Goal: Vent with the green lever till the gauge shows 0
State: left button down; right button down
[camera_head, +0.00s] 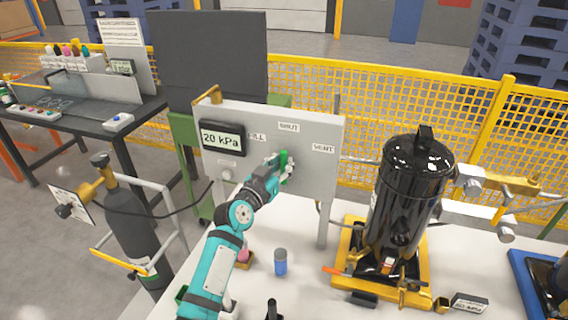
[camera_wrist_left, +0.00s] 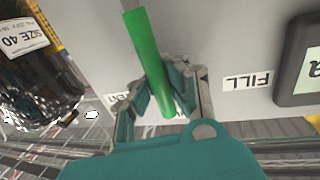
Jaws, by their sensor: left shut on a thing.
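The gauge (camera_head: 222,137) on the grey panel (camera_head: 318,180) reads 20 kPa. The green lever (camera_head: 284,160) is on the panel, right of the gauge and below the SHUT label (camera_head: 289,127). FILL (camera_head: 257,137) is to its upper left and VENT (camera_head: 323,148) to its upper right. My left gripper (camera_head: 280,170) is shut on the green lever and hides part of it. In the left wrist view the lever (camera_wrist_left: 150,60) runs between the fingers (camera_wrist_left: 165,98). That view is upside down, with the FILL label (camera_wrist_left: 247,81) at right. My right gripper is not seen.
A black tank (camera_head: 410,190) stands on a yellow base on the white table (camera_head: 305,290), right of the panel. A blue-grey cylinder (camera_head: 280,263) stands on the table below the panel. A dark gas cylinder (camera_head: 130,225) with a hose stands at left. Yellow mesh fencing (camera_head: 400,110) is behind.

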pick_arm(q)
jog(key=shift+f, duration=0.25)
